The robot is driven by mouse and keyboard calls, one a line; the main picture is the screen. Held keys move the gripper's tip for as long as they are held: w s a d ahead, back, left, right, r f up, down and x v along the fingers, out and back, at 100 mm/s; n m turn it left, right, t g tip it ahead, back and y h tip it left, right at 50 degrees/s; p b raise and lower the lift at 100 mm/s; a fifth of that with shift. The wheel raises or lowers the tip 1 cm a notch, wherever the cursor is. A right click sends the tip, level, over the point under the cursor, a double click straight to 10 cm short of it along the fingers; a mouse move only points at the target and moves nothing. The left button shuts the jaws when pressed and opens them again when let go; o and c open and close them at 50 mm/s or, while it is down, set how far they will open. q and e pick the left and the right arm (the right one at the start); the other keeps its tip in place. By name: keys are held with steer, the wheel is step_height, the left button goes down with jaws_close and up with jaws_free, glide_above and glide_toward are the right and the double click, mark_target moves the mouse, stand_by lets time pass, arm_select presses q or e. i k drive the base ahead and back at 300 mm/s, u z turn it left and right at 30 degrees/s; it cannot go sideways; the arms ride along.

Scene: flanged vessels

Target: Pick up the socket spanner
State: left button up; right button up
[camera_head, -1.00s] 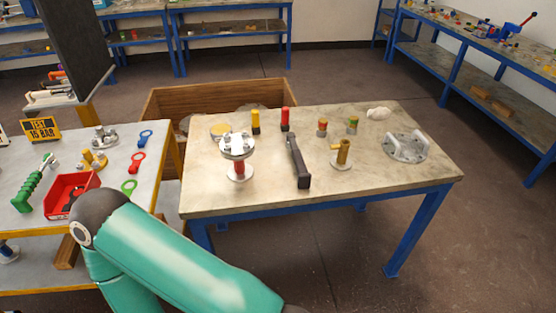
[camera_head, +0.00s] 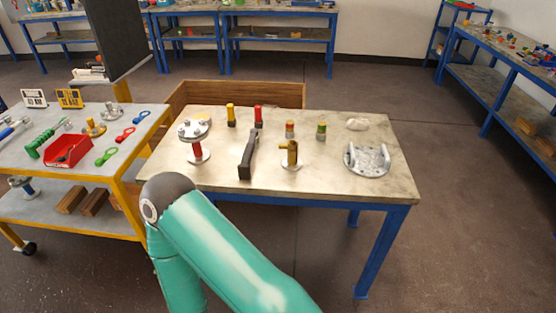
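I cannot pick out a socket spanner with certainty. On the left table, a long tool with a bluish end (camera_head: 14,128) lies at the picture's left edge, partly cut off. A green-handled tool (camera_head: 44,140) lies next to the red bin (camera_head: 68,150). On the middle table, a dark bar-shaped tool (camera_head: 248,155) lies between a red flanged piece (camera_head: 196,143) and a brass fitting (camera_head: 290,155). One teal arm of mine crosses the lower foreground. Neither of my grippers is in view.
Green (camera_head: 106,157) and red (camera_head: 125,135) ring-ended tools lie on the left table. Floor is open at the right.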

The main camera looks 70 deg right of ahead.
mark_target(244, 169)
steer(key=k, duration=0.8)
steer(key=u, duration=1.95)
steer(key=i, duration=0.1)
steer(key=z, duration=3.45)
steer(key=i, duration=0.75)
